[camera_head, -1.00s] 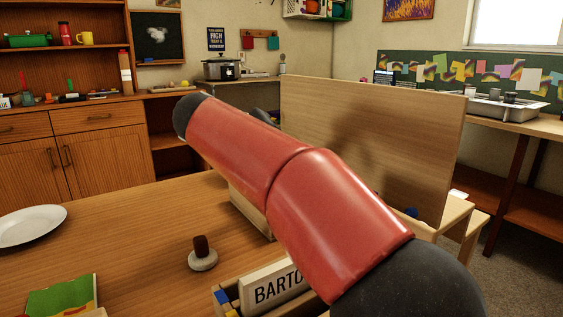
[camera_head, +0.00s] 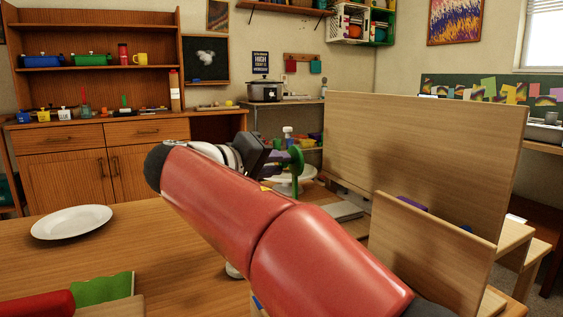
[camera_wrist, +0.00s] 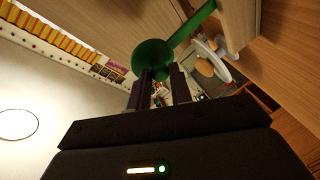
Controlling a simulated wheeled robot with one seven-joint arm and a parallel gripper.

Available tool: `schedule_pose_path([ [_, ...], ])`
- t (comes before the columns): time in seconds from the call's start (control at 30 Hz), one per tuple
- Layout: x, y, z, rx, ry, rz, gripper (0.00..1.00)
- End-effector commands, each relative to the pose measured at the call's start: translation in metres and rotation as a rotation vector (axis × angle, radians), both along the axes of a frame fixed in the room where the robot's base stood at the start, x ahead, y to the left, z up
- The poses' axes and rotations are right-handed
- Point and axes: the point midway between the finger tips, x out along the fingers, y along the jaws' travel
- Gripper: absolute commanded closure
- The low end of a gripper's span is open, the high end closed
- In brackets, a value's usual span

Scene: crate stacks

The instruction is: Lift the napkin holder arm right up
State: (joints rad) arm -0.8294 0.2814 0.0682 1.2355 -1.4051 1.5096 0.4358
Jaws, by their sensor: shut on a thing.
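The napkin holder arm looks like a green piece with a round end and a narrow bar (camera_wrist: 192,24); its round end (camera_wrist: 152,56) lies at the fingertips in the wrist view. It also shows as a small green shape in the head view (camera_head: 297,160). My gripper (camera_wrist: 160,80) is shut on the green arm, with its dark fingers on either side of the round end. In the head view my gripper (camera_head: 275,158) is small and partly hidden behind my red arm. The rest of the holder cannot be made out clearly.
A tall wooden panel (camera_head: 420,150) and a shorter one (camera_head: 430,255) stand right of my arm. A white plate (camera_head: 72,222) lies on the wooden table (camera_head: 150,240) at left. A slow cooker (camera_head: 265,91) stands on a back shelf. The table's left middle is clear.

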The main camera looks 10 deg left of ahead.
Motion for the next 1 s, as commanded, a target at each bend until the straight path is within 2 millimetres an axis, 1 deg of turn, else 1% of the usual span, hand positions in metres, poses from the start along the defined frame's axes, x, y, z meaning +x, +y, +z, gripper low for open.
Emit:
schedule_pose_path([
  [0.03,0.0014,0.0024,-0.0142,-0.005,0.026,-0.005,1.00],
  [0.53,0.0012,0.0025,-0.0155,-0.006,0.026,-0.008,1.00],
  [0.57,0.0012,0.0025,-0.0155,-0.006,0.027,-0.009,0.77],
  [0.7,0.0010,0.0026,-0.0142,-0.005,0.024,-0.007,0.58],
  [0.73,0.0009,0.0027,-0.0138,-0.005,0.023,-0.006,0.57],
  [1.0,-0.0001,0.0031,-0.0097,-0.001,0.017,-0.003,0.57],
])
